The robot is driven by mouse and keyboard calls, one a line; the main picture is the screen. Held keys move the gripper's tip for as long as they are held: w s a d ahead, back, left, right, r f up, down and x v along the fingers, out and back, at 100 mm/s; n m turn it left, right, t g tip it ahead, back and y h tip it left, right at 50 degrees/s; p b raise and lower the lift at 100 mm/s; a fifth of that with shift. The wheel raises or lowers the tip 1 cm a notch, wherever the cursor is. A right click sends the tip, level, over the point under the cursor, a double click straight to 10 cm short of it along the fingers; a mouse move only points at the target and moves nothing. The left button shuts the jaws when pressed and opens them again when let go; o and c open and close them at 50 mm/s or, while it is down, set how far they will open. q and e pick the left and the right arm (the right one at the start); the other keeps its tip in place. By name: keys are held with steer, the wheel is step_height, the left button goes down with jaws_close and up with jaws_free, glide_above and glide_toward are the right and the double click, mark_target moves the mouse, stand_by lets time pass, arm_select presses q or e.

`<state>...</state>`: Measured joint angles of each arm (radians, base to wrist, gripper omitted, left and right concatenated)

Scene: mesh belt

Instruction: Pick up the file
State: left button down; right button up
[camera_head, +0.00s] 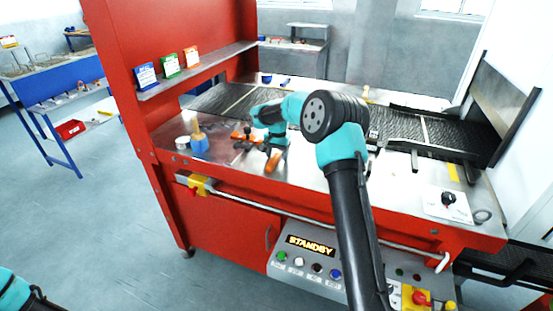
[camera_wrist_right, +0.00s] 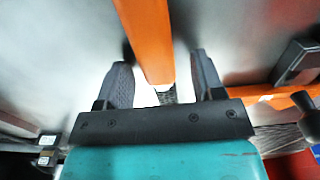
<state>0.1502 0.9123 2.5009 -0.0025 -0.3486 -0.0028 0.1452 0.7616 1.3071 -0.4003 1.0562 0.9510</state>
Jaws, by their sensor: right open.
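An orange bar, which looks like the handle of the file (camera_wrist_right: 148,35), runs between the fingers of my right gripper (camera_wrist_right: 162,78) in the right wrist view. The fingers are open, with a gap on each side of the bar. In the head view the orange handle (camera_head: 272,161) shows on the steel worktop, just in front of my right gripper (camera_head: 270,143). The arm partly hides this spot, so I cannot tell the file's full length.
A blue pot with a brush (camera_head: 199,144) and a tape roll (camera_head: 183,143) stand left of the gripper. An orange and black tool (camera_head: 241,137) lies close by. The mesh belt (camera_head: 220,96) runs behind. A rail (camera_head: 320,224) edges the front.

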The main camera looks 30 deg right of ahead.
mark_target(277, 154)
steer(key=shift+c, duration=0.3)
steer(key=c, duration=1)
steer(key=shift+c, duration=0.2)
steer(key=shift+r, duration=0.15)
steer(key=shift+s+r, duration=0.1)
steer(key=shift+r, duration=1.65)
steer(key=s+a+r, duration=0.1)
steer(key=s+a, duration=0.7)
steer(key=s, duration=0.5)
steer(key=shift+s+a, duration=0.15)
steer(key=shift+s, duration=0.15)
steer(key=shift+r, duration=0.15)
